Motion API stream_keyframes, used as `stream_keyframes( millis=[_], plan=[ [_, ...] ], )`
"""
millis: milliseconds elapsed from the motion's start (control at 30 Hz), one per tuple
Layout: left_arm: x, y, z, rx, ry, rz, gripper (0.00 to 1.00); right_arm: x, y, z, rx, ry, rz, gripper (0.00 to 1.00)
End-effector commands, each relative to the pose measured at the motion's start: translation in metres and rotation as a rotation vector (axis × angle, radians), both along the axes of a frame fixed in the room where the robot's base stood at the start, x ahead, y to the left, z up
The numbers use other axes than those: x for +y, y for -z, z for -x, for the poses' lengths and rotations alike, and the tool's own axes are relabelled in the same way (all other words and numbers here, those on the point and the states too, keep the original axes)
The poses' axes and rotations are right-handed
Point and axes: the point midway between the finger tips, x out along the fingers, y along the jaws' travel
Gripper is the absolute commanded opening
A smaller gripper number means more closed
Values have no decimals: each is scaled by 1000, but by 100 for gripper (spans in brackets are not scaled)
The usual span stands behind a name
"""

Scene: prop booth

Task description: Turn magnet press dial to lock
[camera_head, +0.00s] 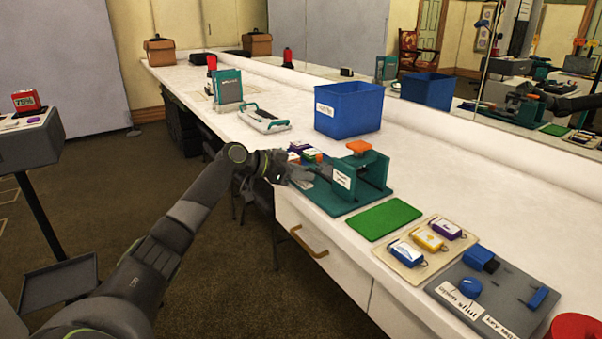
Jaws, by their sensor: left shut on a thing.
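The magnet press (376,172) is a teal frame on a teal base, with an orange piece (359,147) on top and a white label (342,180) on its side. It stands near the table's front edge. My left gripper (304,176) reaches in from the left to the press's left side. It looks shut on the press's dial; the fingers hide the dial, so its angle cannot be told. My right gripper is not in view.
A blue bin (349,108) stands behind the press. Small coloured boxes (296,153) sit close beside my gripper. A green mat (384,219), a tray of tags (411,257) and a grey board (463,275) lie to the right.

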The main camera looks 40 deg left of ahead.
Motion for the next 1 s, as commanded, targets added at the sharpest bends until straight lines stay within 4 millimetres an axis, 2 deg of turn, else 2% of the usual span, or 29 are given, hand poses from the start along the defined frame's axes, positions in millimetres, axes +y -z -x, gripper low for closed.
stream_keyframes(
  millis=[33,200,567,667,1000],
  plan=[
    [0,1,0,2,0,-1,29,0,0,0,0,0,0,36],
    [0,1,0,1,0,-1,49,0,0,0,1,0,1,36],
    [4,-1,5,1,-2,-2,49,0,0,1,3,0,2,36],
    [10,-6,14,1,-3,-4,49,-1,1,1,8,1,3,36],
    [42,-31,66,3,-4,-8,49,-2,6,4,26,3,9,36]
  ],
)
